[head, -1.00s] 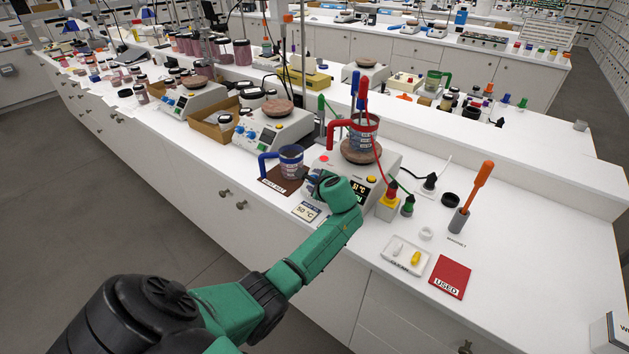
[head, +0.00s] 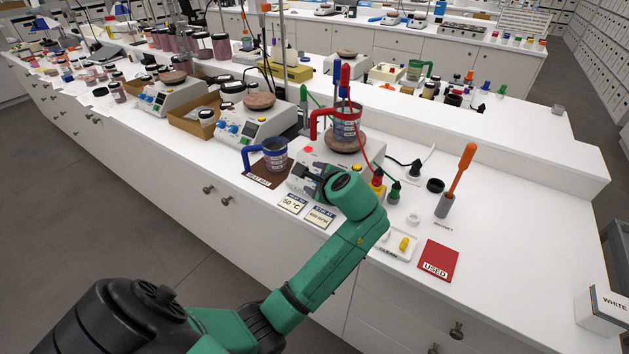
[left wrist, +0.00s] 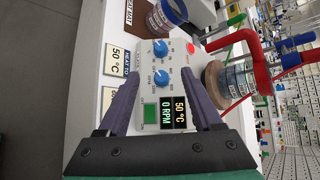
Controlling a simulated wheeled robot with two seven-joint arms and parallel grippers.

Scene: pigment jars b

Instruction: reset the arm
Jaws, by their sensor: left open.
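My left gripper (head: 303,177) is open and empty in front of the stirring hotplate (head: 303,158), whose front panel is partly hidden by my arm in the head view. In the left wrist view the two dark fingers (left wrist: 157,78) stand apart over the panel, with two blue knobs (left wrist: 161,78), a green switch (left wrist: 151,113) and a display (left wrist: 173,112) reading 50 °C and 0 RPM. I cannot tell whether the fingers touch the panel. A red-handled beaker (head: 346,125) stands on the hotplate's round top. My right gripper is not in view.
A blue-handled beaker (head: 275,153) stands on a brown mat (head: 258,179) to the left. Two label cards (head: 319,216) lie at the bench's front. A white tray (head: 385,248), a red USED mat (head: 439,260) and an orange-handled tool in a holder (head: 444,205) are right. A red cord hangs near my arm.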

